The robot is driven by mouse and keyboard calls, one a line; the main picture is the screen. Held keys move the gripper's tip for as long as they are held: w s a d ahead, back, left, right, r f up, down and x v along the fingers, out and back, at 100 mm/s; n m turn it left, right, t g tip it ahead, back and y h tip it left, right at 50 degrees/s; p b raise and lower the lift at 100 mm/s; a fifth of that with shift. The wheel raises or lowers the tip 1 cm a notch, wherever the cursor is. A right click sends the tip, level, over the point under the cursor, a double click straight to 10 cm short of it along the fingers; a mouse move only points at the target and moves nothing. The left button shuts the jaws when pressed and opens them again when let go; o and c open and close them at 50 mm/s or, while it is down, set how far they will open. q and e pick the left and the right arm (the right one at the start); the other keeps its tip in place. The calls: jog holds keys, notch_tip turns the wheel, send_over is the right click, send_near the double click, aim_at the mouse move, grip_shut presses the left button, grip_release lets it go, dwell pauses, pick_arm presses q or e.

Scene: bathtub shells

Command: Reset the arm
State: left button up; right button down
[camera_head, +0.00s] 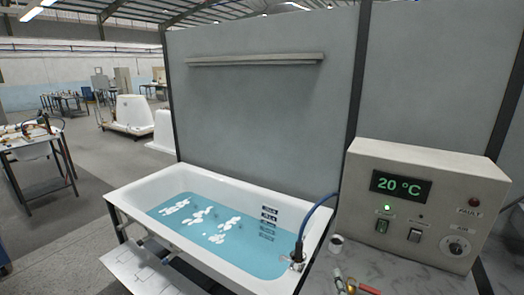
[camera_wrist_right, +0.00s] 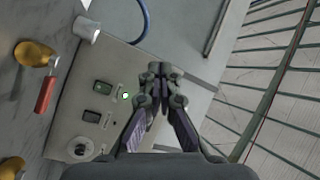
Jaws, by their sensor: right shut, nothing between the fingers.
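My right gripper (camera_wrist_right: 165,78) shows in the right wrist view, with its fingers together and nothing between them. It is in front of the beige control box (camera_wrist_right: 110,75), apart from it as far as I can tell. The control box (camera_head: 425,195) stands on the right in the head view, with a green "20 °C" display (camera_head: 400,187), a lit green lamp and switches. I cannot make out either gripper in the head view. My left gripper is in no frame.
A white bathtub (camera_head: 130,190) with blue water and white floating patches stands left of the box. A blue hose (camera_head: 318,212) runs to its corner. On the marbled counter (camera_wrist_right: 18,110) are a white cup (camera_wrist_right: 86,28), a yellow item (camera_wrist_right: 33,54) and a red-handled tool (camera_wrist_right: 45,95).

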jog(key=s+a+f+n+g+y, duration=0.45)
jog(key=s+f+n+g, duration=0.35)
jog(key=n, duration=0.2)
jog(key=s+d+f+n+g+h, duration=0.2)
jog(key=s+d+f+g+h, duration=0.15)
jog(key=s, duration=0.35)
jog(key=s+d+f+n+g+h, duration=0.1)
jog(key=s+d+f+g+h, duration=0.15)
jog(key=s+d+g, duration=0.35)
jog(key=s+d+f, duration=0.1)
jog(key=s+f, duration=0.1)
jog(key=f, duration=1.1)
jog(key=s+f, duration=0.2)
jog(key=f, duration=1.2)
pick_arm(q)
jog(key=shift+s+a+f, duration=0.1)
jog(key=shift+s+a, duration=0.25)
jog(key=shift+s, duration=0.2)
pick_arm(e)
jog(key=s+d+f, duration=0.1)
jog(key=s+f, duration=1.4)
jog(key=s, duration=0.3)
jog(key=shift+d+m, duration=0.2)
jog(key=shift+m, duration=0.1)
dwell(0.4)
